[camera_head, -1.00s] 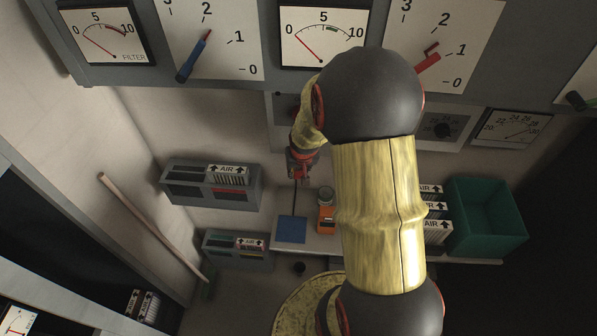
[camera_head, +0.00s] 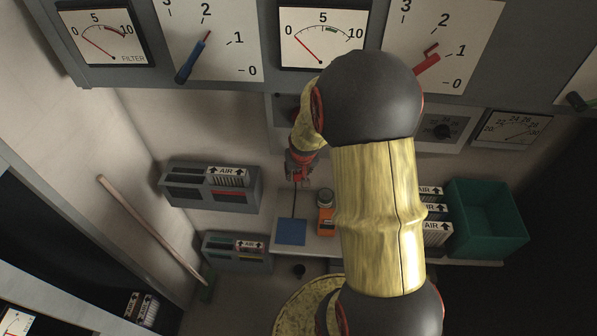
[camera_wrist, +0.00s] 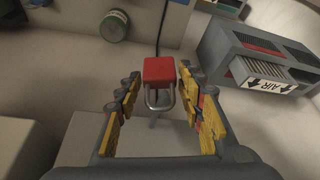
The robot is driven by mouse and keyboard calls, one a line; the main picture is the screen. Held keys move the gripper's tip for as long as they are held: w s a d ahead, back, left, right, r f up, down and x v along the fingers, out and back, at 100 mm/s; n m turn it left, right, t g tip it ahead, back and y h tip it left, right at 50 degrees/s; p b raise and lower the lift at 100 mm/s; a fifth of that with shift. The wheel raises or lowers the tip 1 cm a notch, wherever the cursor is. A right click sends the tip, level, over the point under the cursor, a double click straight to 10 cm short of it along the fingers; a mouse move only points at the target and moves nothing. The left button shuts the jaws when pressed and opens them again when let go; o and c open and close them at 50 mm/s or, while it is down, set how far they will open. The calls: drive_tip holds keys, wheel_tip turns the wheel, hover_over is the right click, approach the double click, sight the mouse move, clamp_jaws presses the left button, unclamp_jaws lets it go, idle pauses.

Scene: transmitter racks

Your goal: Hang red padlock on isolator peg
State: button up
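The red padlock (camera_wrist: 158,71) is between the fingertips of my gripper (camera_wrist: 159,82) in the wrist view, with its metal shackle (camera_wrist: 160,101) toward the camera. The fingers are spread, and a narrow gap shows on each side of the padlock. In the head view my gripper (camera_head: 298,172) is small, below the gauge panel near the back wall, and my arm hides part of the area.
Below my gripper a shelf carries a blue square (camera_head: 291,232) and an orange item (camera_head: 326,218). A grey filter rack (camera_head: 186,192) is to the left; it also shows in the wrist view (camera_wrist: 262,57). A green bin (camera_head: 490,222) stands at the right.

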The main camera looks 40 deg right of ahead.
drive_tip(key=shift+o, duration=1.3)
drive_tip(key=v, duration=1.2)
drive_tip(key=s+a+n+y+b, duration=0.1)
drive_tip(key=s+a+b, duration=0.3)
drive_tip(key=a, duration=0.4)
drive_tip(key=s+a+n+t+b, duration=0.1)
drive_tip(key=s+a+n+b, duration=0.2)
drive_tip(key=a+b, duration=0.4)
drive_tip(key=s+a+n+t+y+b, duration=0.1)
drive_tip(key=s+a+n+b, duration=0.2)
drive_tip(key=a, duration=0.7)
drive_tip(key=s+b, duration=0.2)
drive_tip(key=shift+a+f+y+b, duration=0.3)
drive_tip(key=shift+b, duration=0.1)
